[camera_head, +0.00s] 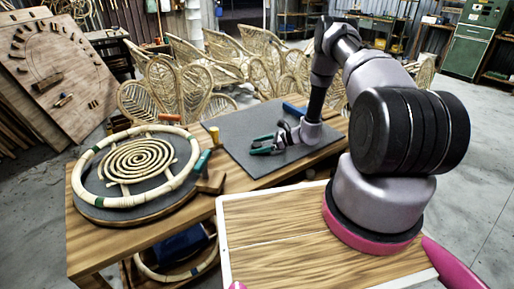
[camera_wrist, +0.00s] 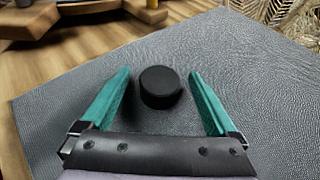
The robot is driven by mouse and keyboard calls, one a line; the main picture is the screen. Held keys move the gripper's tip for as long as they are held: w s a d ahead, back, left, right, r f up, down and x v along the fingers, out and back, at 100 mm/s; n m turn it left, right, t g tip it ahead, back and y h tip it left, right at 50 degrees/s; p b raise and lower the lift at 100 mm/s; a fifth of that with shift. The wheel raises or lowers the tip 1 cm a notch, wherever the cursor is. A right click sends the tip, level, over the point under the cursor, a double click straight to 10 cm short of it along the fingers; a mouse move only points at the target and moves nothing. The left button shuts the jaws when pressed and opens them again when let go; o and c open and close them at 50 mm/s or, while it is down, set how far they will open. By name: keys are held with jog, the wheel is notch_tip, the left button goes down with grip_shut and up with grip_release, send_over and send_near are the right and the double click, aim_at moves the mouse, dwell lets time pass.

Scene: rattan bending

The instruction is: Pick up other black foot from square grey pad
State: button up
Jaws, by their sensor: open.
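A black foot (camera_wrist: 160,87), a short dark cylinder, stands on the grey pad (camera_wrist: 250,70) in the wrist view. It sits between the tips of the two green fingers of my gripper (camera_wrist: 157,92), with a gap on each side. My gripper is open and holds nothing. In the head view my gripper (camera_head: 264,148) is low over the grey pad (camera_head: 235,125) on the wooden table. The black foot cannot be made out in the head view.
A round rattan piece with a spiral (camera_head: 138,160) lies on a round grey board at the table's left. A small yellow cylinder (camera_head: 214,135) stands beside the pad. A blue item (camera_head: 294,110) lies at the pad's far edge. Rattan chairs (camera_head: 180,85) stand behind the table.

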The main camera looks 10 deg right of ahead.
jog(key=c, duration=1.4)
